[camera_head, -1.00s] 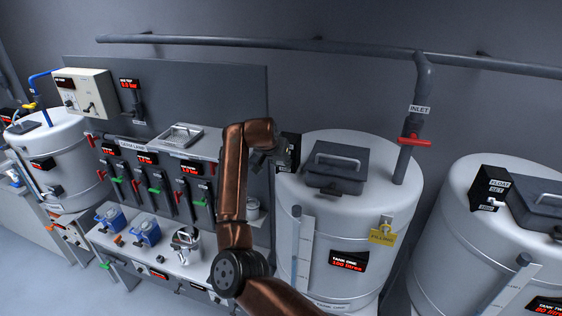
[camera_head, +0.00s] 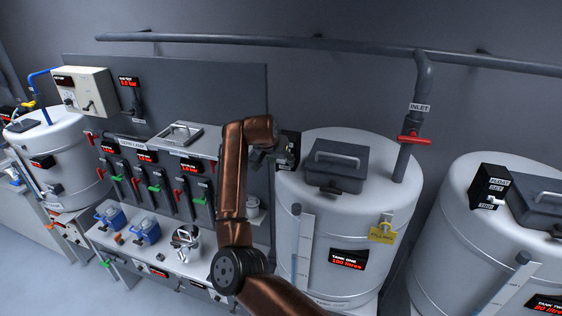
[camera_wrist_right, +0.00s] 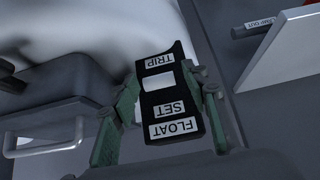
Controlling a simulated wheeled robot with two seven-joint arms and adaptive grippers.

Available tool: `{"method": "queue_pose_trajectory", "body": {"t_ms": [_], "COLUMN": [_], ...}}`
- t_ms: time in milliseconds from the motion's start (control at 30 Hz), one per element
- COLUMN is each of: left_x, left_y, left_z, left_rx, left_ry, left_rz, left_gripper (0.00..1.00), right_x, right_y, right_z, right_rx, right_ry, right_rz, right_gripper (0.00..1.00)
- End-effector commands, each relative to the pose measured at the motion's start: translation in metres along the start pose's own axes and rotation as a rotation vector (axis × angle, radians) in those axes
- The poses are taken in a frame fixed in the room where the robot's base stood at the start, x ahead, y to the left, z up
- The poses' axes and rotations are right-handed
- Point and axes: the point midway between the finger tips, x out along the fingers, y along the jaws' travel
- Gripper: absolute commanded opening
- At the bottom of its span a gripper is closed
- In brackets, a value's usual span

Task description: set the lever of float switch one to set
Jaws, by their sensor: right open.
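Float switch one is a black box (camera_head: 293,143) at the left edge of tank one (camera_head: 310,215), partly hidden behind my right gripper (camera_head: 274,150). In the right wrist view the black switch (camera_wrist_right: 185,148) carries the words FLOAT, SET and TRIP, upside down. Its white lever (camera_wrist_right: 160,80) sits between SET and TRIP, nearer to TRIP. My right gripper (camera_wrist_right: 163,78) is open, with one green finger on each side of the switch. I cannot tell whether either finger touches it. My left gripper is not in view.
Tank one's dark lid (camera_head: 337,165) has a grey handle, close to the switch. A pipe with a red inlet valve (camera_head: 414,140) stands behind. Tank two (camera_head: 450,230) has a similar float switch (camera_head: 487,187). A bench (camera_head: 130,250) with blue containers lies left of my arm.

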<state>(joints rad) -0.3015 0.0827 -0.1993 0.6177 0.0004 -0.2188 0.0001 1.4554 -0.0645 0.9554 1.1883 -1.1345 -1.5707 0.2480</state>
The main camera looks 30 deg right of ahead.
Motion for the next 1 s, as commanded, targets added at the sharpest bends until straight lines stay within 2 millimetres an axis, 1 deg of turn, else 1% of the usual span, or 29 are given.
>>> {"method": "queue_pose_trajectory", "body": {"t_ms": [167, 400, 500, 600, 767, 1000], "left_x": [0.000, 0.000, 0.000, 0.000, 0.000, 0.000], "left_y": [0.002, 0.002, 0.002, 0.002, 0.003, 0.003], "left_z": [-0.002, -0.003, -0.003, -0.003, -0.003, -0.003], "left_rx": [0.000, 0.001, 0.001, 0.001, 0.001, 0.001], "left_ry": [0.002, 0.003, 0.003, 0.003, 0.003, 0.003], "left_rz": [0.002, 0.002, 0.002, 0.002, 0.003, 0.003], "left_gripper": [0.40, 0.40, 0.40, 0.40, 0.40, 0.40], "right_x": [-0.025, -0.076, -0.094, -0.106, -0.117, -0.118], "right_y": [-0.001, -0.001, 0.000, 0.000, 0.000, 0.000], "right_z": [-0.001, -0.001, -0.001, -0.001, 0.000, 0.000], "right_rx": [0.000, 0.001, 0.001, 0.001, 0.000, 0.000], "right_ry": [0.003, 0.004, 0.004, 0.003, 0.001, 0.001], "right_rz": [-0.002, -0.003, -0.002, -0.001, -0.001, 0.000], "right_gripper": [0.42, 0.42, 0.42, 0.42, 0.42, 0.42]}}
